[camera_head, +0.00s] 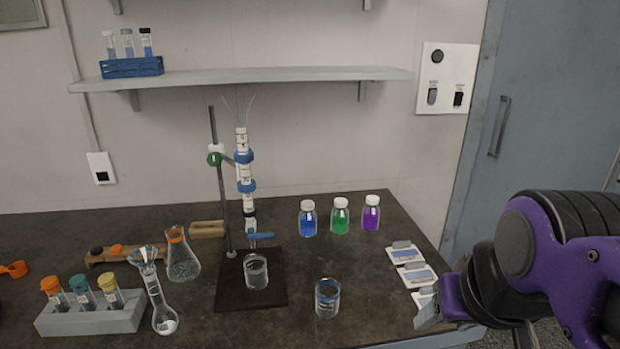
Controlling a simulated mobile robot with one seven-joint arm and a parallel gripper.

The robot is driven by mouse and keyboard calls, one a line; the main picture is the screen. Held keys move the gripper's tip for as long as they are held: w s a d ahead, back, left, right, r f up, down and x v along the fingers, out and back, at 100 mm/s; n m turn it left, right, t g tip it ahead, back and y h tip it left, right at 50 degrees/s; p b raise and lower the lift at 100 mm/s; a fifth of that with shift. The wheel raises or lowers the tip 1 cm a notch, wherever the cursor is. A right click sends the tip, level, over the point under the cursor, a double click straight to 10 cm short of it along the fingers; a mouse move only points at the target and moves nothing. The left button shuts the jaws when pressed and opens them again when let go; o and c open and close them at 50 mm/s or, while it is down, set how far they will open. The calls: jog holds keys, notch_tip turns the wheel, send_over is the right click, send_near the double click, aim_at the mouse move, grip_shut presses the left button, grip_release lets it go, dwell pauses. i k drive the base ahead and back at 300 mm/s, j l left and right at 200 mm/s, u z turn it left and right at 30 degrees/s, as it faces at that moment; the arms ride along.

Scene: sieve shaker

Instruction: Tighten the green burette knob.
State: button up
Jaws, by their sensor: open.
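The green burette knob (214,159) sits on the clamp of the stand, on the thin vertical rod (222,200) left of the burette. The burette (245,172) is an upright clear tube with blue rings and white labels, with a blue stopcock handle (261,236) near its bottom. The stand's dark base plate (240,298) rests on the table. My gripper (428,312) is at the lower right, near the table's right edge, far from the knob. It is empty, and its fingertips are partly hard to make out.
The dark table (370,262) holds a beaker (256,272) under the burette and another beaker (327,298). Blue, green (340,216) and purple bottles stand behind. Flasks (182,258) and a tube rack (90,318) are at left. A shelf (280,76) hangs above the burette.

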aim_at(214, 159)
jog(key=k+j+u, duration=0.1)
jog(key=j, duration=0.2)
jog(key=k+j, duration=0.2)
jog(key=k+j+u, duration=0.15)
jog(key=j, duration=0.25)
jog(key=k+j, duration=0.1)
jog(key=j, duration=0.25)
jog(key=u, duration=0.05)
